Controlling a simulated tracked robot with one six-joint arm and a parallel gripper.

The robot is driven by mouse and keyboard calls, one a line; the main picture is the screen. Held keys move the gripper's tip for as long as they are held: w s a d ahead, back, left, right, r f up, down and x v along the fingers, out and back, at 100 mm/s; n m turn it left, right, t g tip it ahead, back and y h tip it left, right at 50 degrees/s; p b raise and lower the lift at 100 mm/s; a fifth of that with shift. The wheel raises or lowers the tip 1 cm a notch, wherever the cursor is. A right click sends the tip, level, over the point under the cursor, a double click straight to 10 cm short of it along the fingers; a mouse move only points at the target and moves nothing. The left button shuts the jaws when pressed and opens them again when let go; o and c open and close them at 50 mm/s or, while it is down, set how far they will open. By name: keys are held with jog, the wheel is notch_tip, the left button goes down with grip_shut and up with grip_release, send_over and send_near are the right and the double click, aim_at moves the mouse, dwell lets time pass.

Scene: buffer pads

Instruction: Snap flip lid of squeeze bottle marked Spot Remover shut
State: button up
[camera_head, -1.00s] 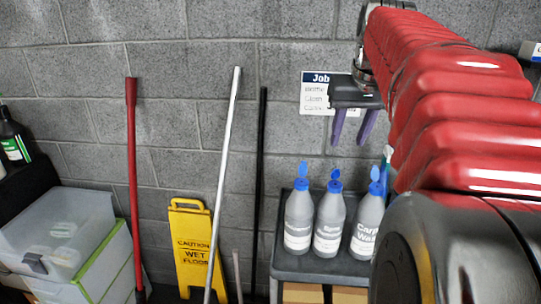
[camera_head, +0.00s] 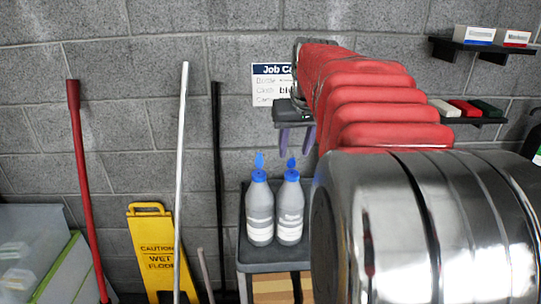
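Two grey squeeze bottles with blue caps stand upright on a dark cart top (camera_head: 273,264): a left one (camera_head: 260,212) and a right one (camera_head: 289,210). Both blue flip lids stick up open. Their labels are too small to read now, so I cannot tell which is Spot Remover. A third bottle, seen earlier at the right, is hidden behind my arm. My gripper (camera_head: 296,142) hangs fingers down above and behind the bottles in the picture, apart from them. Its two purple fingers are spread with nothing between them; the right finger is partly covered by my arm.
A job card (camera_head: 270,86) hangs on the block wall. A red pole (camera_head: 86,180), white pole (camera_head: 181,170) and black pole (camera_head: 217,170) lean left of the cart, with a yellow wet-floor sign (camera_head: 151,235). Wall shelves (camera_head: 490,121) holding small items are at the right.

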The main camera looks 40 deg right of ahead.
aim_at(292, 159)
jog(key=shift+x, duration=2.6)
jog(key=shift+c, duration=0.3)
grip_shut()
